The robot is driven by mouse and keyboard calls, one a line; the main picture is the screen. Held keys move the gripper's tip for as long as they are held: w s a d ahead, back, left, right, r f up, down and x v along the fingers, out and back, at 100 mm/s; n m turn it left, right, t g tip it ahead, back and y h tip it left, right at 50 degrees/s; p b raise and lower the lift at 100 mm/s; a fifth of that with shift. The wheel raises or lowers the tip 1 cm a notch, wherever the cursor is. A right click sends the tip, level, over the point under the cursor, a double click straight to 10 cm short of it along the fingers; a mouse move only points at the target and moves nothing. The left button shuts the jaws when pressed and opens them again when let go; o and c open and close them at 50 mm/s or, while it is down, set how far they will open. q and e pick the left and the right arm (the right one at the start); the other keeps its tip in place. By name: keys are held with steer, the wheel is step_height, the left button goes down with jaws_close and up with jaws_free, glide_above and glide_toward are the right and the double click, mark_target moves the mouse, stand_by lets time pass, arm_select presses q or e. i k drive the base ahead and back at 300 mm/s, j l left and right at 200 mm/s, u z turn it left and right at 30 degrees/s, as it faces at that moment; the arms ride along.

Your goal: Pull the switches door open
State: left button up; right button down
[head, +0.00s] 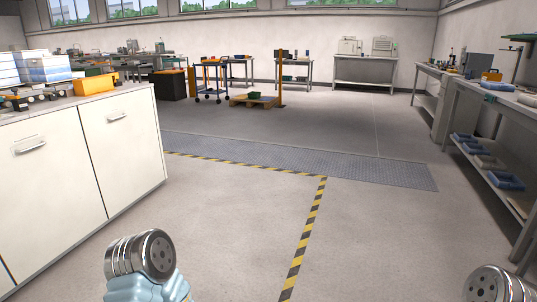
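I see no door that I can identify as the switches door. The only doors in view are two white fronts of a low cabinet (98,150) at the left, both closed, each with a small metal bar handle; the nearer handle (31,147) is further left and the other handle (117,117) is on the right-hand front. Neither of my grippers shows. Only a metal-capped part of my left arm shows at the bottom left, in front of the cabinet, and part of my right arm at the bottom right corner.
Yellow-black tape (308,232) and a grey floor mat (300,165) lie on open floor ahead. A workbench (490,100) with a lower shelf of blue bins stands at the right. A trolley (211,78), a pallet (253,101) and benches stand further back.

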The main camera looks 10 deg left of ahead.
mark_target(120, 131)
steer(key=i+j+u, duration=0.2)
steer(key=i+u, duration=0.2)
steer(key=i, duration=0.2)
steer(key=i+u, duration=0.45)
steer(key=i+l+u, duration=0.2)
steer(key=i+u, duration=0.2)
steer(key=i, duration=0.3)
steer(key=i+j, duration=0.1)
steer(key=i, duration=0.35)
steer(key=i+j+z, duration=0.1)
steer(key=i, duration=0.4)
steer(key=i+j, duration=0.15)
steer(key=i, duration=0.3)
